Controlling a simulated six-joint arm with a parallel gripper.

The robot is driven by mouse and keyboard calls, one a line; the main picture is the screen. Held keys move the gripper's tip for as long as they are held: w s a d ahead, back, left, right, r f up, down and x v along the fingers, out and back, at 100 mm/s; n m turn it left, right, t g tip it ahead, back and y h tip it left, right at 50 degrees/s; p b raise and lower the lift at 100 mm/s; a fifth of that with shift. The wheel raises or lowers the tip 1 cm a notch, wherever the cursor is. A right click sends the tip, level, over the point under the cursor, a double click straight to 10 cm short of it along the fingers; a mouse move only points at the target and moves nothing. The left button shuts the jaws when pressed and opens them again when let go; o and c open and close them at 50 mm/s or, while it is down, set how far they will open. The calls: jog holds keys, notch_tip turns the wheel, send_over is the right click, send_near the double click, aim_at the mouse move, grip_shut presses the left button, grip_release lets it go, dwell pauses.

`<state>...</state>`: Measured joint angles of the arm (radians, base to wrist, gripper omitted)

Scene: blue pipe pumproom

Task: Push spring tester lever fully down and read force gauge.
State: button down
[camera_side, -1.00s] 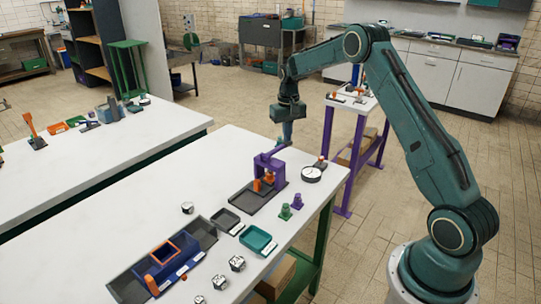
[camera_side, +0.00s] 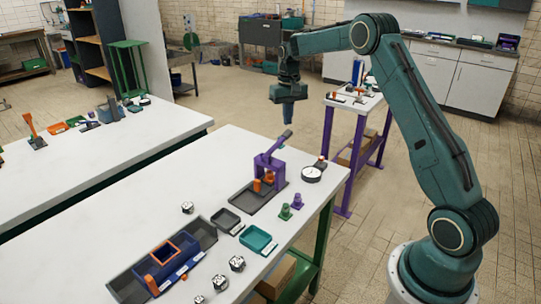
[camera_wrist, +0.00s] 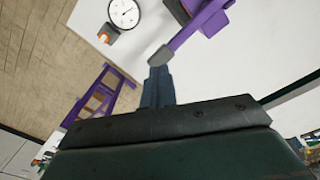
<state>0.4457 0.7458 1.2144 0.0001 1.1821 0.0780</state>
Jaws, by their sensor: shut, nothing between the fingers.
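The purple spring tester (camera_side: 266,166) stands on a dark base plate on the white table. Its lever (camera_side: 273,146) slants up to the right and ends in a grey grip (camera_side: 287,134). In the wrist view the purple lever (camera_wrist: 195,28) and grey grip (camera_wrist: 161,54) show near the fingers. The round white force gauge (camera_side: 311,174) lies to the right of the tester; its face also shows in the wrist view (camera_wrist: 124,12), too small to read. My gripper (camera_side: 286,121) is shut and empty, pointing down just above the grip, apparently apart from it.
Purple and green springs or posts (camera_side: 291,206) stand in front of the tester. A grey tray (camera_side: 225,220), a teal tray (camera_side: 258,240) and a blue-and-orange bin (camera_side: 165,262) lie nearer. A purple-legged side table (camera_side: 352,107) stands behind to the right.

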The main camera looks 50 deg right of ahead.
jog(key=shift+r, duration=1.65)
